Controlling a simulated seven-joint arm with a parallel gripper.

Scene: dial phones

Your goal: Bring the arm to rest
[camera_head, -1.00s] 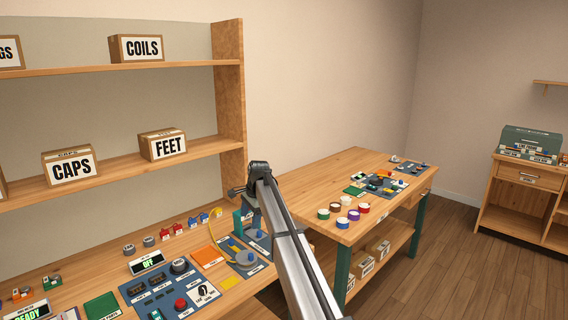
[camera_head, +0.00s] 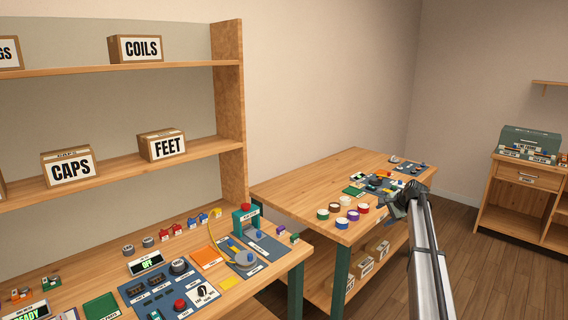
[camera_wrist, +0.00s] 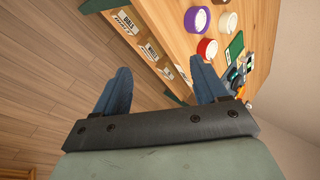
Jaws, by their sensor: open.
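My gripper (camera_head: 397,204) is at the end of my arm, at the right front edge of the far wooden table (camera_head: 300,188) in the head view. In the wrist view my gripper (camera_wrist: 162,82) shows two blue fingers spread apart with nothing between them. Beyond the fingers lie the table's edge and the wooden floor (camera_wrist: 60,70). In the head view, the fingers themselves are too small to make out clearly.
Several round coloured-rim pots (camera_head: 341,222) stand near the table's front edge, with a blue-grey mat of parts (camera_head: 384,190) behind them. Labelled boxes sit on its lower shelf (camera_head: 334,270). The near bench (camera_head: 262,278) holds panels and a green press (camera_head: 245,219). Floor on the right is clear.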

